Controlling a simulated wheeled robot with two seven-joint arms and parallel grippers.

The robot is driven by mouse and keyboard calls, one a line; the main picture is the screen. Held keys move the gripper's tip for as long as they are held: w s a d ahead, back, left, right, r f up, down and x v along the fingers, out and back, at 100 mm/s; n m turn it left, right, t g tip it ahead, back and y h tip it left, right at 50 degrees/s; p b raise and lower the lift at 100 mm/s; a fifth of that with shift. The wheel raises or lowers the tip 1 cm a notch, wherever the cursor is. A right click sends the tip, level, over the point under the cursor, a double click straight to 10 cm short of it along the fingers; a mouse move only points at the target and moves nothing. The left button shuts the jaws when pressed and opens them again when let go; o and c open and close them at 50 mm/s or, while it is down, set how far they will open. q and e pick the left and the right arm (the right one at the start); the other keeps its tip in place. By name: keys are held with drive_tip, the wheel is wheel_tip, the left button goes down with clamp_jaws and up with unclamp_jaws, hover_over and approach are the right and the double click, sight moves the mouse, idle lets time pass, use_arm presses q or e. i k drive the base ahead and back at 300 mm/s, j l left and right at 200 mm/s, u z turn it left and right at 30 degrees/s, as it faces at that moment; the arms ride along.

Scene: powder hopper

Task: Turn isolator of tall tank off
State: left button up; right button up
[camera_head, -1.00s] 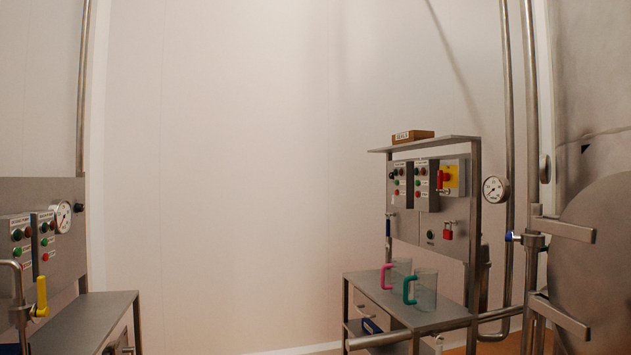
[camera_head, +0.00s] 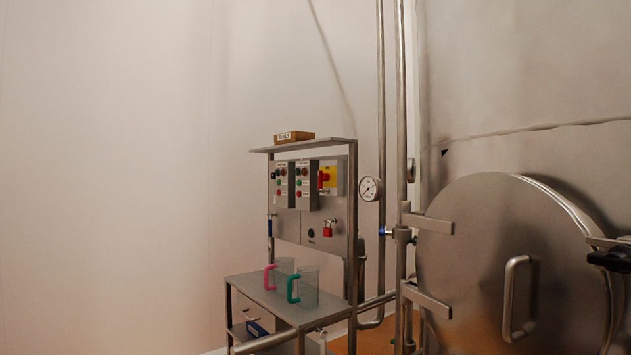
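The isolator (camera_head: 325,180), a red handle on a yellow plate, sits at the right end of a control panel on a metal stand. The panel (camera_head: 289,226) also carries two grey boxes with coloured buttons and a red padlock (camera_head: 328,228) below the isolator. The handle looks roughly upright, but it is small. The tall tank (camera_head: 520,85), large and metal, stands at the right with a round hatch (camera_head: 465,270). Neither of my grippers is in the head view.
A shelf with a pink-handled jug (camera_head: 283,272) and a green-handled jug (camera_head: 309,288) juts out below the panel. A pressure gauge (camera_head: 370,188) and vertical pipes (camera_head: 381,90) stand between panel and tank. A cardboard box (camera_head: 294,136) lies on top. Hatch brackets (camera_head: 428,224) stick out.

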sight(322, 176)
drive_tip(key=i+j, duration=1.25)
